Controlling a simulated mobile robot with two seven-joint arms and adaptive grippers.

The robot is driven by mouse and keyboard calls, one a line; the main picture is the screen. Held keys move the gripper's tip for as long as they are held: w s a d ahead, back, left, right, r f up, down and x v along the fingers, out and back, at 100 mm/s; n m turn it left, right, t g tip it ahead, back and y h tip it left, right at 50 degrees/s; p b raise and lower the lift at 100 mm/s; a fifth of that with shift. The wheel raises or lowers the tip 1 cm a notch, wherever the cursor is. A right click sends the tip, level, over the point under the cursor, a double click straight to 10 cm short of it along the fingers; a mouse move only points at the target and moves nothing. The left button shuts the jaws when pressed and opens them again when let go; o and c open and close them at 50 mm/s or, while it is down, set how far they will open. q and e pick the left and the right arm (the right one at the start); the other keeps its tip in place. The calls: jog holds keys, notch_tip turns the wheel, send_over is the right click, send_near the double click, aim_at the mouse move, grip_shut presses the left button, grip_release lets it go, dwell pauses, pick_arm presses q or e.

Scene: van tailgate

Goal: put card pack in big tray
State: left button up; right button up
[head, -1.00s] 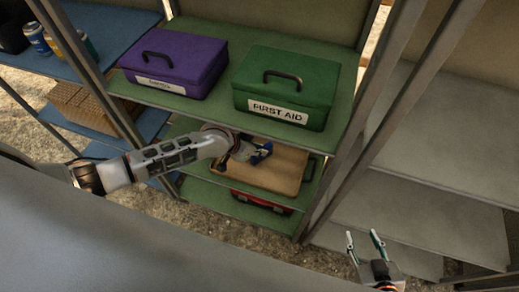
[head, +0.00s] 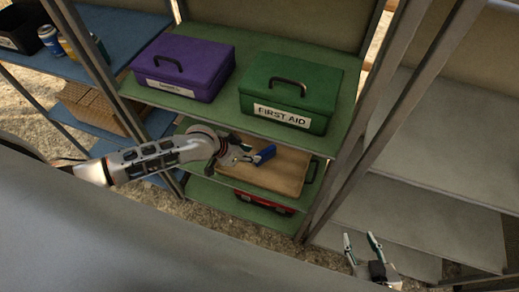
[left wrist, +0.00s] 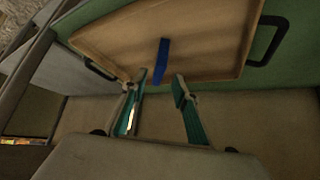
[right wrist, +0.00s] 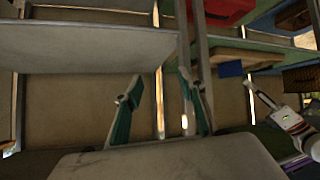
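The blue card pack (head: 264,154) shows against the back part of the big tray (head: 288,179), a wooden tray with dark handles on the middle green shelf. In the left wrist view the pack (left wrist: 162,62) looks narrow and overlaps the tray's rim; I cannot tell whether it rests on the tray. My left gripper (head: 243,153) is just left of the pack in the head view. Its fingers (left wrist: 160,80) are spread, with the pack beyond the fingertips. My right gripper (head: 359,241) is open and empty, low in front of the grey shelves.
A purple box (head: 178,72) and a green first aid box (head: 287,93) stand on the shelf above the tray. A red case (head: 264,203) is below it. A shelf post (head: 340,165) stands at the right. The grey shelves (head: 430,205) are bare.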

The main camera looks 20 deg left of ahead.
pick_arm(q)
jog(key=s+a, duration=0.5)
jog(key=s, duration=0.2)
jog(key=s+d+r+t+h, duration=0.15)
jog(key=s+d, duration=0.35)
jog(key=d, duration=0.5)
jog(key=s+a+n+t+y, duration=0.2)
jog(key=s+a+t+y, duration=0.1)
jog(key=s+a, duration=0.2)
jog(key=shift+s+a+n+p, duration=0.2)
jog(key=shift+s+n+p, duration=0.2)
jog(key=shift+s, duration=0.8)
